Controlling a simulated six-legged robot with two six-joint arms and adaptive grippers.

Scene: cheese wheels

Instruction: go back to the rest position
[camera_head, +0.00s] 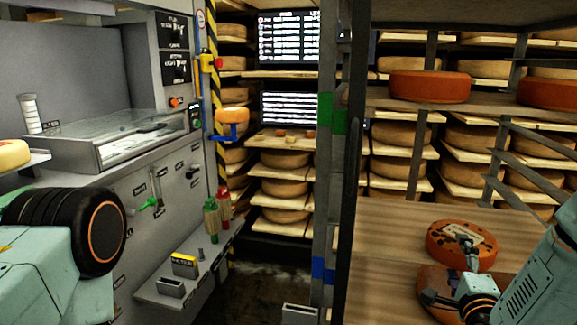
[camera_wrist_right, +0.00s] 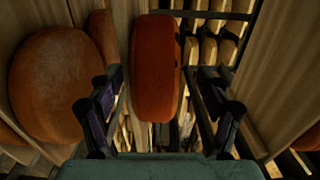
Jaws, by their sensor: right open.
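My right gripper (camera_head: 470,258) is at an orange-red cheese wheel (camera_head: 437,240) above the wooden shelf board at the lower right of the head view. In the right wrist view its two dark fingers (camera_wrist_right: 160,105) are spread wide. An orange-red wheel (camera_wrist_right: 155,65) shows edge-on beyond and between them, with space visible beside the right finger. I cannot tell whether either finger touches it. Another brownish-orange wheel (camera_head: 436,290) lies partly hidden behind my right wrist. My left arm shows at the lower left of the head view, but its gripper is not visible.
Orange wheels (camera_head: 430,87) sit on the upper shelf (camera_head: 400,102). A dark rack post (camera_head: 350,180) stands left of my right arm. A grey machine (camera_head: 160,190) with levers fills the left side. Dark floor (camera_head: 262,285) lies open between them.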

